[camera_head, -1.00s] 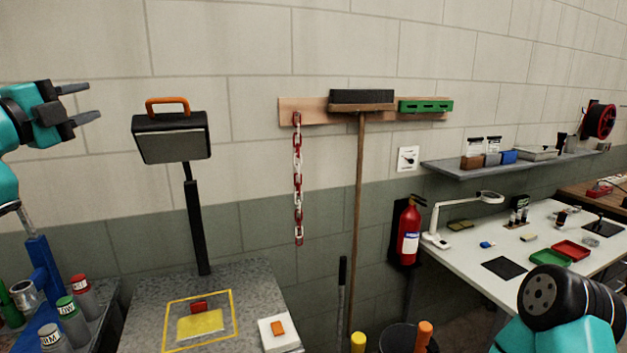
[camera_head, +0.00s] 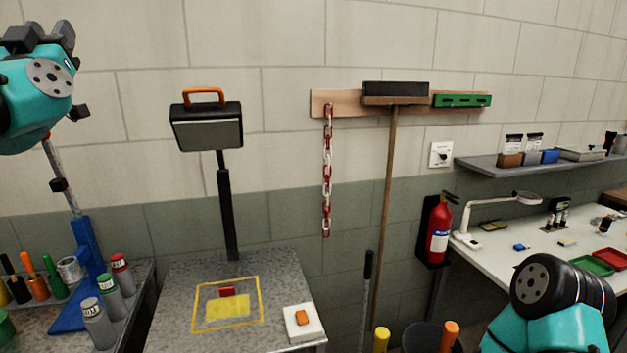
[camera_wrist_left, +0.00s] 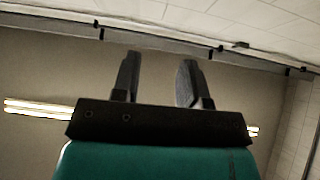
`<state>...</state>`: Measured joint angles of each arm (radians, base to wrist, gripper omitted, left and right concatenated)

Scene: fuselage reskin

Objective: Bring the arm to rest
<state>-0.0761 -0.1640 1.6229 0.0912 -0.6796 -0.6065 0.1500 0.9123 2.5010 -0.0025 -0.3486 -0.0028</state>
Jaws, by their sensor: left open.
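My left gripper (camera_head: 42,38) is at the upper left of the head view, raised in front of the wall and pointing upward. In the left wrist view its two dark fingers (camera_wrist_left: 158,72) stand apart with nothing between them, against a plain wall and ceiling. My right arm shows only as a teal and black link at the lower right of the head view; its gripper is out of the frame.
A stone-topped bench (camera_head: 180,290) holds a yellow-framed patch (camera_head: 228,306), a white block (camera_head: 304,323) and a lamp (camera_head: 207,127). A blue stand (camera_head: 88,258) and several bottles are at left. A fire extinguisher (camera_head: 439,236) and white table (camera_head: 490,256) are at right.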

